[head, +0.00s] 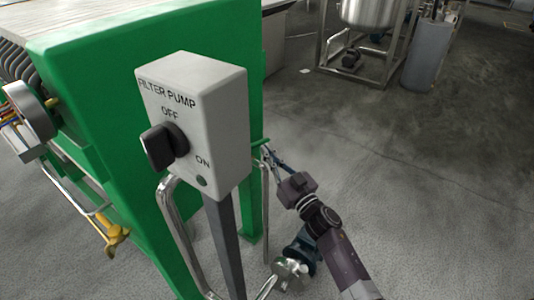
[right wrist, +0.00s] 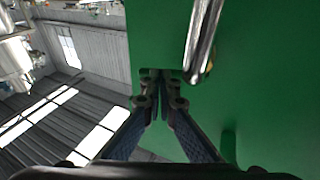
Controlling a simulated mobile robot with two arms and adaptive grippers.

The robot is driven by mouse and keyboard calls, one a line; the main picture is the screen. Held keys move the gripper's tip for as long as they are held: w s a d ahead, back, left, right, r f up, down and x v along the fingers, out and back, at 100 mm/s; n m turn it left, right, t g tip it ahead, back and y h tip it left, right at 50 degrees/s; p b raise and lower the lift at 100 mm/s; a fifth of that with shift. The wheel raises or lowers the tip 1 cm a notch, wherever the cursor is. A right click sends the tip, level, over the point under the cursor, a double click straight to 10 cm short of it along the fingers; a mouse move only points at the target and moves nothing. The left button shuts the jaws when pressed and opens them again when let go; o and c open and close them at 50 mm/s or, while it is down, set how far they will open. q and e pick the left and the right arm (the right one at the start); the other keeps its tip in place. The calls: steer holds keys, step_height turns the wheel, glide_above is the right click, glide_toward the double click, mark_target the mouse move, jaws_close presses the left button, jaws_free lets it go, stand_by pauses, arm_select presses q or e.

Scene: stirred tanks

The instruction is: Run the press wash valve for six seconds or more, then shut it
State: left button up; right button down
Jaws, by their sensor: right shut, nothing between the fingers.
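The green press frame (head: 100,110) fills the left of the head view. A yellow-handled valve (head: 115,236) sits on piping at its lower left; I cannot tell whether this is the press wash valve or how it is set. My right gripper (head: 266,152) is beside the green frame, behind the filter pump box. In the right wrist view its fingers (right wrist: 160,82) are shut and empty, close to the green panel (right wrist: 265,80). A shiny steel bar (right wrist: 203,35) hangs just right of the fingertips, with a small yellow part behind it. My left gripper is out of view.
The grey FILTER PUMP box (head: 195,125) with a black knob (head: 163,146) stands in front of the frame on a post. Bent steel pipes run below it to a pump (head: 290,272). A steel tank (head: 368,12) stands far back. The floor at right is clear.

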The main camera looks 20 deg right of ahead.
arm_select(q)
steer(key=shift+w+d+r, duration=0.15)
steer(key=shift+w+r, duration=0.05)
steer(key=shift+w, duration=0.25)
arm_select(e)
steer(key=shift+w+a+r, duration=0.1)
steer(key=shift+w, duration=0.2)
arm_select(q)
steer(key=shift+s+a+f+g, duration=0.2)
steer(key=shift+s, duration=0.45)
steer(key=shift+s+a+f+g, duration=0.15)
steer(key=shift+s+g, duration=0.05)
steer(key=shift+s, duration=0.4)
arm_select(e)
steer(key=w+n+g+y, duration=0.1)
steer(key=y, duration=0.1)
steer(key=w+n+g+y, duration=0.1)
steer(key=n+y, duration=0.1)
steer(key=y, duration=0.1)
steer(key=shift+w, duration=0.35)
steer(key=shift+d, duration=0.2)
